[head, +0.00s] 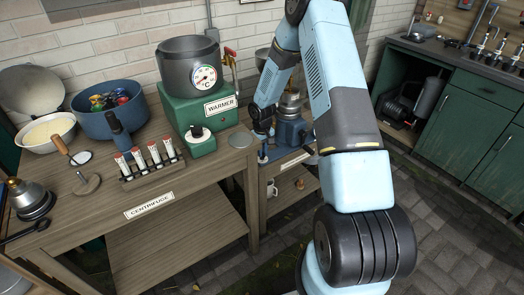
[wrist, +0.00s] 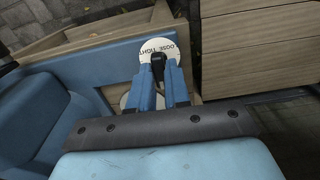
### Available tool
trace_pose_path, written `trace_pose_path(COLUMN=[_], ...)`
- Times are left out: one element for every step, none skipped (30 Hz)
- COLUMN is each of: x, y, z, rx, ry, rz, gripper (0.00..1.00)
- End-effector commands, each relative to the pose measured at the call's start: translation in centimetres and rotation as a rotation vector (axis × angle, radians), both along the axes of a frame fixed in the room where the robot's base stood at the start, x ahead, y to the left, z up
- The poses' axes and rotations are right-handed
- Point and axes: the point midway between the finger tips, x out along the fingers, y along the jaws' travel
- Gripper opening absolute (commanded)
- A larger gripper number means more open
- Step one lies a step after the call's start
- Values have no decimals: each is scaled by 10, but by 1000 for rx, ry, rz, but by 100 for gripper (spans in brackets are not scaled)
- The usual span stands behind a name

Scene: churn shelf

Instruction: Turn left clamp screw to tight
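A round white dial (wrist: 148,48) with the words LOOSE and TIGHT shows in the wrist view, on the edge of a blue machine body (wrist: 85,62). A black clamp-screw knob (wrist: 157,66) stands over the dial's middle. My gripper (wrist: 160,72) has its two blue fingers on either side of this knob and looks shut on it. The fingers hide the lower part of the dial. In the head view the blue machine (head: 291,133) stands on a lower wooden bench, and my gripper (head: 263,130) is at its left side, where the screw is hard to make out.
The wooden bench (head: 185,205) left of my arm holds the green warmer (head: 205,113) with a dark pot (head: 188,66), a rack of tubes (head: 150,160) and bowls. Green cabinets (head: 465,115) stand at the right.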

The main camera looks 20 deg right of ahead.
Motion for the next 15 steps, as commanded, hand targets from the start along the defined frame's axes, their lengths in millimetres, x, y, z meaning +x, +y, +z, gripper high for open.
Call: trace_pose_path(x=[0, 0, 0, 0, 0, 0, 0, 0, 0, 0, 0, 0, 0, 0, 0], y=[0, 0, 0, 0, 0, 0, 0, 0, 0, 0, 0, 0, 0, 0, 0], z=[0, 0, 0, 0, 0, 0, 0, 0, 0, 0, 0, 0, 0, 0, 0], rx=[0, 0, 0, 0, 0, 0, 0, 0, 0, 0, 0, 0, 0, 0, 0], ry=[0, 0, 0, 0, 0, 0, 0, 0, 0, 0, 0, 0, 0, 0, 0], rz=[0, 0, 0, 0, 0, 0, 0, 0, 0, 0, 0, -1, -2, -5, -10], gripper=[12, 9, 5, 2, 0, 0, 0, 0, 0, 0, 0, 0, 0, 0, 0])
